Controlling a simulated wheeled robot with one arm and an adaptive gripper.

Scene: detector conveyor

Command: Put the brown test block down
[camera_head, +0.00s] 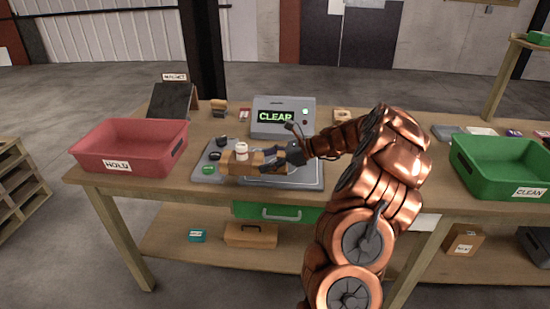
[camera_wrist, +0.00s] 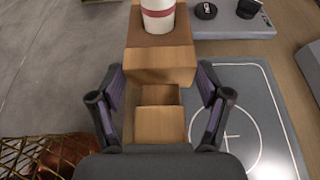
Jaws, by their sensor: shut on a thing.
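The brown test block (camera_head: 232,169) is at my gripper, over the left part of the grey pad (camera_head: 312,183); I cannot tell whether it touches it. My gripper (camera_head: 266,162) comes from the right. In the wrist view my gripper (camera_wrist: 160,100) has its two fingers on either side of brown, wood-coloured surfaces (camera_wrist: 160,122) and is shut on the block. A larger brown part (camera_wrist: 160,62) lies beyond the fingertips, with a white jar with a red band (camera_wrist: 158,16) on top. The jar also shows in the head view (camera_head: 242,150). The block's far underside is hidden.
A grey detector (camera_head: 283,117) reads CLEAR behind the pad. A green disc (camera_head: 208,169) and a black disc (camera_head: 214,156) lie at the pad's left. A red HOLD bin (camera_head: 130,146) stands left, a green CLEAN bin (camera_head: 505,168) right. The pad's right part looks bare.

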